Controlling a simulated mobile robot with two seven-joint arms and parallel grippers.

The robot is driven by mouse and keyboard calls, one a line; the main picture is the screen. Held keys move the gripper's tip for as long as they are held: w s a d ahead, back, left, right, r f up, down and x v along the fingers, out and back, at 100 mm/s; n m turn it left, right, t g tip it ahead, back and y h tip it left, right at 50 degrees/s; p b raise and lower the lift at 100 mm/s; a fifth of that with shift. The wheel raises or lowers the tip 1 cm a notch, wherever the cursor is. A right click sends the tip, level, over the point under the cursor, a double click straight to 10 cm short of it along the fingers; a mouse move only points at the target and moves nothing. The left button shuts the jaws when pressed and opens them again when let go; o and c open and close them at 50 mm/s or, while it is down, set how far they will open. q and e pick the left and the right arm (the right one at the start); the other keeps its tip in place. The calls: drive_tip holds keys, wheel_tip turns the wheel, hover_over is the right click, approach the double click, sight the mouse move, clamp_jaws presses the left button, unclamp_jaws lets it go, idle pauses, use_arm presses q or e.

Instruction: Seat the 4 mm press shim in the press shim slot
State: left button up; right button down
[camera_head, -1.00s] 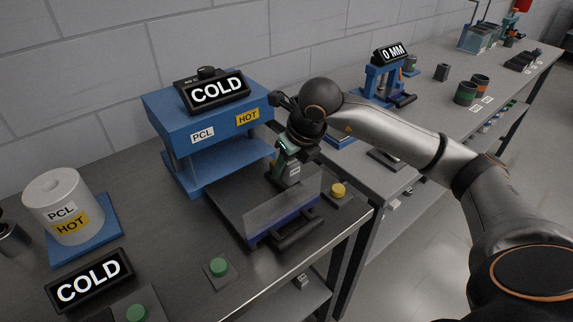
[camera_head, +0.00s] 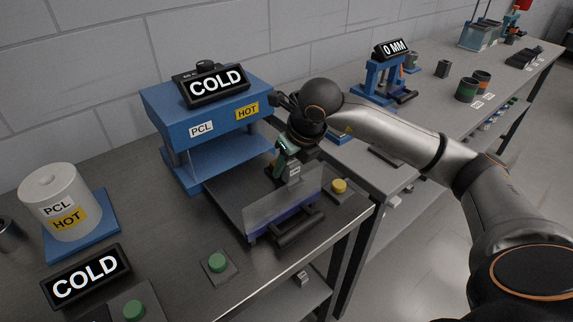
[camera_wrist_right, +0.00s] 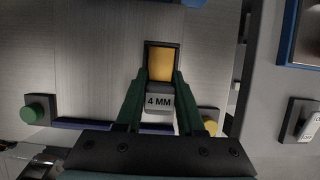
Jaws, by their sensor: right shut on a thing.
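The 4 mm press shim is a small grey block with a "4 MM" label (camera_wrist_right: 159,101), held between the green fingers of my right gripper (camera_wrist_right: 157,92). In the head view my right gripper (camera_head: 287,163) points down over the press's dark plate, with the shim (camera_head: 294,173) at its tips. The press shim slot (camera_wrist_right: 160,62), a dark-rimmed recess with a yellow floor, lies just beyond the shim in the wrist view. The shim overlaps its near end; I cannot tell whether they touch. The gripper hides the slot in the head view. My left gripper is out of view.
The blue press (camera_head: 205,120) with a "COLD" display stands behind. A clear guard (camera_head: 283,205) and a dark handle (camera_head: 300,228) are in front of the shim. Yellow (camera_head: 339,187) and green (camera_head: 217,262) buttons flank the plate. A white drum (camera_head: 60,200) stands left.

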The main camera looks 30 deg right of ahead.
drive_tip(key=shift+c, duration=2.2)
unclamp_jaws()
drive_tip(key=shift+r, duration=0.1)
drive_tip(key=v, duration=1.2)
drive_tip(key=shift+s+r, duration=0.1)
drive_tip(key=shift+s, duration=0.05)
